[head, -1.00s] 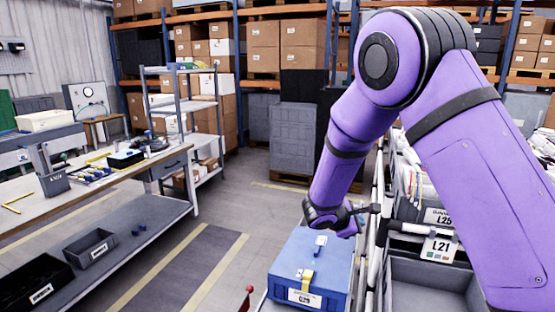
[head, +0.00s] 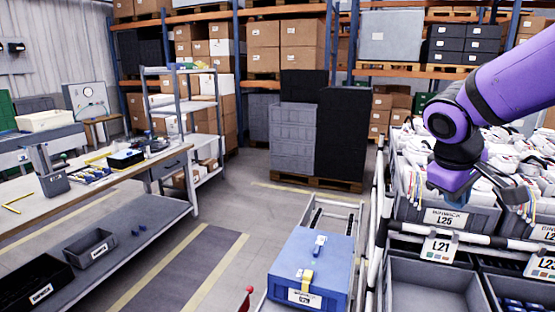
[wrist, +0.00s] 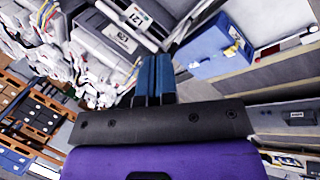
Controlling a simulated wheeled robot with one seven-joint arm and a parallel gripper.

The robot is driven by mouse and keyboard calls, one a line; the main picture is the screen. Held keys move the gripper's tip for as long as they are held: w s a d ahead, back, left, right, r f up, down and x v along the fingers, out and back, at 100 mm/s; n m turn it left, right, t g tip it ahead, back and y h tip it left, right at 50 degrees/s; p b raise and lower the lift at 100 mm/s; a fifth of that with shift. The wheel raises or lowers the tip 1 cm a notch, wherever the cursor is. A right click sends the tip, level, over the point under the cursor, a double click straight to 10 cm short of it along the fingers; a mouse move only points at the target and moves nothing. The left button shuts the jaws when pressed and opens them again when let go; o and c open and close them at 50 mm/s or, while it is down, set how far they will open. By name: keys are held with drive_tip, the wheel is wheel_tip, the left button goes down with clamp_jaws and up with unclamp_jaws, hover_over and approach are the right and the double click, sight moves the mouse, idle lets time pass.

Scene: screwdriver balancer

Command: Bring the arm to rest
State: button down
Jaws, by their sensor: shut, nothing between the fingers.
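My purple arm (head: 505,85) reaches in from the right edge in the head view. My gripper (head: 516,190) hangs over the grey bins of white bagged items at the right. In the wrist view my gripper (wrist: 153,75) shows as blue fingers side by side, shut and empty. The blue case (head: 312,265) with a yellow latch stands closed on the roller conveyor (head: 338,215), left of and apart from the gripper. It also shows in the wrist view (wrist: 208,52).
The bin L25 (head: 437,217) and its white rack rail (head: 430,240) lie just below the arm. A workbench (head: 100,190) with tools stands at the left. A pallet with grey and black crates (head: 342,135) stands at the back. The floor (head: 255,215) between is clear.

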drive_tip(key=s+a+r+m+t+y, duration=0.1)
drive_tip(key=s+r+m+y, duration=0.1)
drive_tip(key=s, duration=0.5)
drive_tip(key=s+a+r+m+t+y, duration=0.1)
drive_tip(key=s+r+m+y, duration=0.1)
drive_tip(key=s, duration=0.6)
drive_tip(key=shift+s+a+r+m+t+y, duration=0.2)
drive_tip(key=shift+a+m+t+y, duration=0.1)
drive_tip(key=shift+m+t, duration=0.1)
idle(0.9)
